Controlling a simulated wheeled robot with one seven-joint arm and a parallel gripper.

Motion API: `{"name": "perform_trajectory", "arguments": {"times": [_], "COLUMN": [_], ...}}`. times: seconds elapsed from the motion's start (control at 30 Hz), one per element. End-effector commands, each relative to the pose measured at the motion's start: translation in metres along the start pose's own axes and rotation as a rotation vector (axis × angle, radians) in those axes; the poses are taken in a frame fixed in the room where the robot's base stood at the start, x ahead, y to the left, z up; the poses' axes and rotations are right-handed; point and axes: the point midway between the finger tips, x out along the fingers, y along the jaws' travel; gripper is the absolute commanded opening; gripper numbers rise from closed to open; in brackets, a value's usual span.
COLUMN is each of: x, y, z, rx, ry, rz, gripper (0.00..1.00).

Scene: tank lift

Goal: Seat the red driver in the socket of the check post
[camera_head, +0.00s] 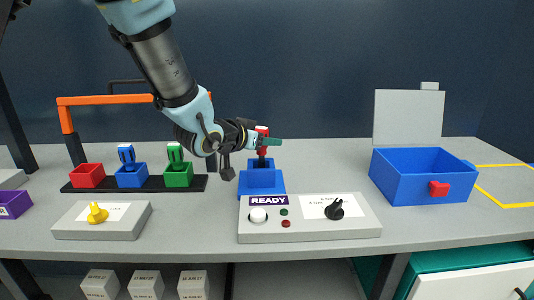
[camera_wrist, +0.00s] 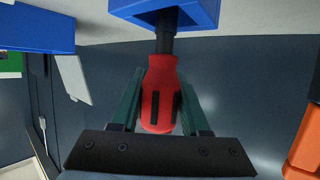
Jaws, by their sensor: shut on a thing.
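In the wrist view the red handle (camera_wrist: 159,92) sits between the green fingers of my gripper (camera_wrist: 160,105). Its dark shaft meets the blue block of the check post (camera_wrist: 203,14) at the top. The shaft's tip is hidden, so I cannot tell how deep it sits in the socket.
A black rack (camera_head: 135,185) at left has an empty red holder (camera_head: 88,175) and blue and green holders with drivers. A READY panel (camera_head: 310,217) stands in front of the post. An open blue box (camera_head: 408,182) is at right. An orange bar (camera_head: 105,100) rises behind the rack.

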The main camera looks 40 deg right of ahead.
Motion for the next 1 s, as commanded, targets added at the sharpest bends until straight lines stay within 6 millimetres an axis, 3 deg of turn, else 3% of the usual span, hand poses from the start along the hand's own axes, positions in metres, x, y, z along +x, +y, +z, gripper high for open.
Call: {"name": "perform_trajectory", "arguments": {"times": [0.2,0.67,0.7,0.93,1.0], "x": [0.012,0.015,0.015,0.014,0.014], "y": [0.001,0.0,0.0,0.0,0.0], "z": [0.028,0.037,0.036,0.036,0.036], "rx": [-0.001,0.0,0.0,0.0,0.0], "ry": [-0.003,0.0,-0.002,-0.002,-0.002], "rz": [0.001,0.0,0.0,0.0,0.0], "gripper": [0.0,0.0,0.5,0.75,0.75]}}
